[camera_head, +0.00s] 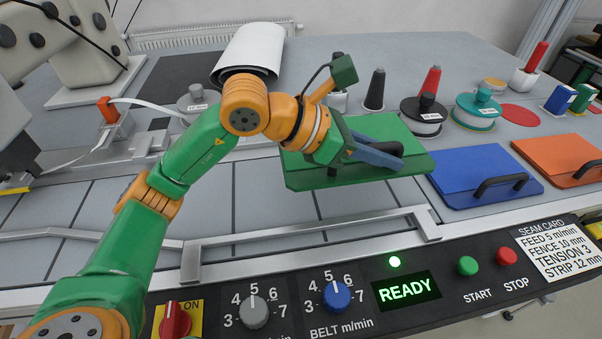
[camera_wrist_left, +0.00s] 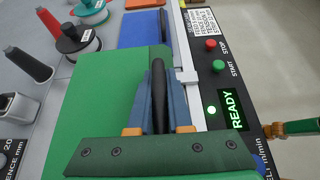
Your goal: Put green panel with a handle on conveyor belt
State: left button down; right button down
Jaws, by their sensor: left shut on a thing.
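The green panel (camera_head: 415,163) is a flat board with a dark handle (camera_wrist_left: 158,85). My left gripper (camera_head: 378,155) is over it, with its blue fingers shut on either side of the handle. The green panel (camera_wrist_left: 110,95) fills the middle of the left wrist view. It sits over the right part of the grey work surface; I cannot tell whether its underside touches anything. The conveyor belt (camera_head: 120,215) is the grey, dark-lined strip to the left and front. My right gripper does not show in the head view.
A blue panel (camera_head: 463,163) and an orange panel (camera_head: 560,152) with handles lie to the right. A metal rail (camera_head: 310,233) runs along the front, above the control panel. Thread spools and cones (camera_head: 422,117) stand behind. A white roll (camera_head: 255,48) stands at the back.

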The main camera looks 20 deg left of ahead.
pick_arm(q)
send_over(321, 198)
jog(key=f, duration=0.6)
jog(key=shift+d+f, duration=0.2)
jog(key=shift+f, duration=0.05)
jog(key=f, duration=0.2)
jog(key=f+p, duration=0.1)
jog(key=shift+a+f, duration=0.25)
jog(key=shift+f, duration=0.4)
jog(key=c, duration=0.8)
grip_release()
jog(key=shift+c, duration=0.2)
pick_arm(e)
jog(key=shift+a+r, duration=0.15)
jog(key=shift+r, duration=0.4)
pick_arm(q)
jog(key=shift+r, duration=0.1)
